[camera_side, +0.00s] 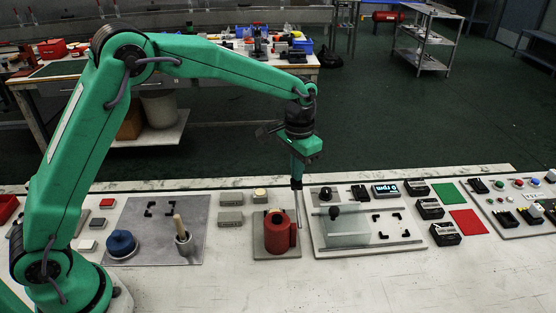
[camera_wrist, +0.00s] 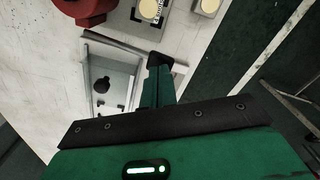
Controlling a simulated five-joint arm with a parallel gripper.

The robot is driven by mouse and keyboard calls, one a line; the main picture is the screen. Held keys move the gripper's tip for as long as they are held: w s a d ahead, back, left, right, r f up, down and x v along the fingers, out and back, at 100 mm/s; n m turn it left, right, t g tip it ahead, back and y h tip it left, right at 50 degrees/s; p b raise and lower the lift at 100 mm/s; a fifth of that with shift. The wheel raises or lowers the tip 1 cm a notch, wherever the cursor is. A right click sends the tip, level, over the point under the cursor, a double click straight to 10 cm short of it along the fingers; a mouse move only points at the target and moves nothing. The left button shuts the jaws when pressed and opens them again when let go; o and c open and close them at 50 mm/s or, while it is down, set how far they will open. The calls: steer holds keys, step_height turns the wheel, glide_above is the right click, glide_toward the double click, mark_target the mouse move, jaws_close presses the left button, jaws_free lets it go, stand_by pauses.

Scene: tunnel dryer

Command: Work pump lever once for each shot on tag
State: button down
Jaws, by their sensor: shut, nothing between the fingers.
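A red cylindrical body (camera_side: 276,235), which looks like the pump, stands on a small plate in the side view. Part of it shows at the top left of the wrist view (camera_wrist: 88,8). A thin grey rod (camera_side: 299,208) stands beside its right side; it may be the lever. My gripper (camera_side: 297,184) points down, shut and empty, at the rod's upper end. In the wrist view, my gripper's dark tip (camera_wrist: 159,60) overlaps a grey bar (camera_wrist: 112,47); I cannot tell whether they touch.
A clear-covered box (camera_side: 345,232) with a dark knob stands on a plate to the right. An rpm display (camera_side: 385,190), black modules (camera_side: 430,208) and green and red squares lie beyond. The front bench is clear.

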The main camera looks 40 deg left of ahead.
mark_target(296, 184)
steer(key=shift+f, duration=2.05)
steer(key=shift+s+f, duration=0.1)
steer(key=shift+f, duration=0.5)
steer(key=shift+r, duration=4)
